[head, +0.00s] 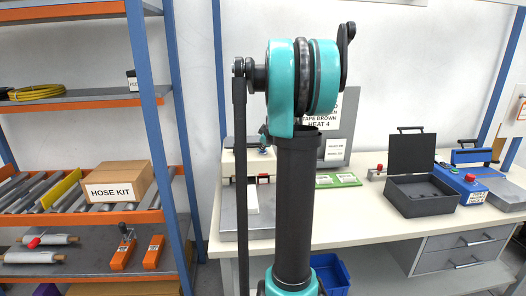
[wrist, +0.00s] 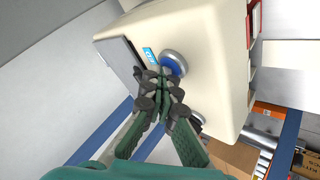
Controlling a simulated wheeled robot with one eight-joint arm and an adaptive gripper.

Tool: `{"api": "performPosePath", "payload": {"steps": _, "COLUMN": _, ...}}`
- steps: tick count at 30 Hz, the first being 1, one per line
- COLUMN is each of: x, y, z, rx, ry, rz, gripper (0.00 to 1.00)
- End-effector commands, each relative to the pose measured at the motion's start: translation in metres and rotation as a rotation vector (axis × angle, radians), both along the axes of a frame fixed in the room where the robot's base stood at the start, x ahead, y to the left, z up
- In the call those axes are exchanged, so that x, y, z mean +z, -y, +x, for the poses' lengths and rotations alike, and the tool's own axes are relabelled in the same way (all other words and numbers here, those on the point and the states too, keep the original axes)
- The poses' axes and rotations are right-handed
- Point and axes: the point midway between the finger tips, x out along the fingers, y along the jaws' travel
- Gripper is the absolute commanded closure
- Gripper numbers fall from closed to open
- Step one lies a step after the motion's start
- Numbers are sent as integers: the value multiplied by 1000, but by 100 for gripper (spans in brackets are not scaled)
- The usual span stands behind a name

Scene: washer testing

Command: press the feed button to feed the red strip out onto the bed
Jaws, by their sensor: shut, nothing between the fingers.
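The cream machine (wrist: 215,50) fills the middle of the wrist view, tilted by the camera angle. On its face is a round blue button (wrist: 174,63) with a grey rim, beside a small blue label (wrist: 150,56) whose text I cannot read surely. My gripper (wrist: 163,74) is shut and empty. Its fingertips overlap the button's lower left edge in the picture; I cannot tell whether they touch it. In the head view the machine (head: 228,163) stands on the bench, partly behind my arm, above a grey bed (head: 228,222). I cannot make out a red strip on the bed.
The white bench (head: 370,218) carries a green block (head: 338,180), an open dark case (head: 420,193) and a blue device (head: 466,183) to the right. A blue bin (head: 331,272) is below. A shelf with a cardboard box (head: 118,183) stands left.

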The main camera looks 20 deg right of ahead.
Motion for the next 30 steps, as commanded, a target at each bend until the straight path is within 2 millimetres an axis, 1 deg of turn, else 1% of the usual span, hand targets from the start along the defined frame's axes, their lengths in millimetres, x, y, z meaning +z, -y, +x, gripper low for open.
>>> {"api": "performPosePath", "payload": {"steps": 11, "x": -2, "y": 0, "z": -1, "rx": 1, "ry": -4, "rz": 0, "gripper": 100}}
{"api": "performPosePath", "payload": {"steps": 18, "x": 4, "y": 1, "z": -1, "rx": 0, "ry": -4, "rz": -1, "gripper": 100}}
{"api": "performPosePath", "payload": {"steps": 26, "x": 6, "y": 1, "z": 0, "rx": 1, "ry": -3, "rz": 0, "gripper": 100}}
{"api": "performPosePath", "payload": {"steps": 30, "x": 15, "y": 1, "z": 0, "rx": 0, "ry": -2, "rz": -1, "gripper": 100}}
